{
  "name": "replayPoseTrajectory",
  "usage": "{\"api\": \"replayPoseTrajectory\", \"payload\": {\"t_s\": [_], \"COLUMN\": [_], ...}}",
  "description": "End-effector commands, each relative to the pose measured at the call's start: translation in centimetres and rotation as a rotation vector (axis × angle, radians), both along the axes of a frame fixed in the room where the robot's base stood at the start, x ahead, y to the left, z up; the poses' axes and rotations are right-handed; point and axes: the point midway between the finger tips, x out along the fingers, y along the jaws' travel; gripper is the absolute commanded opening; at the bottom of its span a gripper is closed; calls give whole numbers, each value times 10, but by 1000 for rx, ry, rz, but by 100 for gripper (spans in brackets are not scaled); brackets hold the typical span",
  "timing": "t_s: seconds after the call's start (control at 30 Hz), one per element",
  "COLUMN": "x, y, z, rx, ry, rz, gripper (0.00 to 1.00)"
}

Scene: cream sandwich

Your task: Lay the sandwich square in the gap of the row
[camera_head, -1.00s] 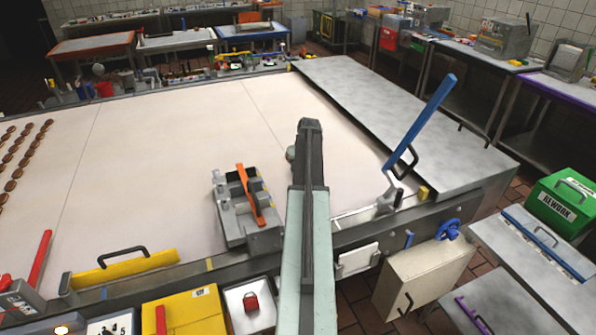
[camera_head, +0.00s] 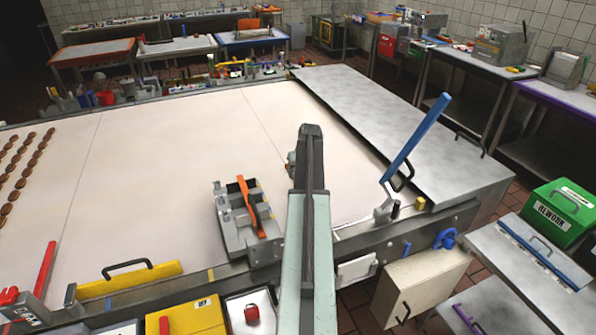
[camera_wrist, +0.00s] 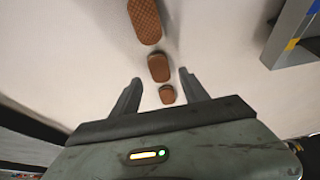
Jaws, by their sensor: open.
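My gripper (camera_wrist: 159,77) is open, with its two dark fingers apart over the pale work surface (camera_wrist: 60,50) in the wrist view. Three brown patterned pieces lie in a line there: a large one (camera_wrist: 145,20) at the top edge, a middle one (camera_wrist: 158,67) between the fingertips in the picture, and a small one (camera_wrist: 167,95) nearer the palm. I cannot tell which is the sandwich, or whether a finger touches any. In the head view, rows of brown sandwiches (camera_head: 20,183) lie at the far left; the gap is not clear. My arm hides the gripper there.
A grey fixture with an orange bar (camera_head: 235,235) stands left of my arm. A blue lever (camera_head: 415,140) rises at the right by a metal plate (camera_head: 400,120). A yellow bar with a black handle (camera_head: 130,281) lies at the front edge. The middle of the surface is clear.

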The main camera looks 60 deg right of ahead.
Motion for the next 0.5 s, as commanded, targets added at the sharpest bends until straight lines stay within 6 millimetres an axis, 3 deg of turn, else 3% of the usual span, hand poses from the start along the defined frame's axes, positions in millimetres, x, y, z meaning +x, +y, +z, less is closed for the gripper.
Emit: {"api": "replayPoseTrajectory", "payload": {"t_s": [0.03,0.2,0.33,0.5], "x": [-5,-17,-23,-25], "y": [4,14,19,20], "z": [23,61,78,79], "rx": [0,0,1,1], "ry": [0,0,-1,-1], "rz": [0,-1,0,0], "gripper": [52,52,52,52]}}
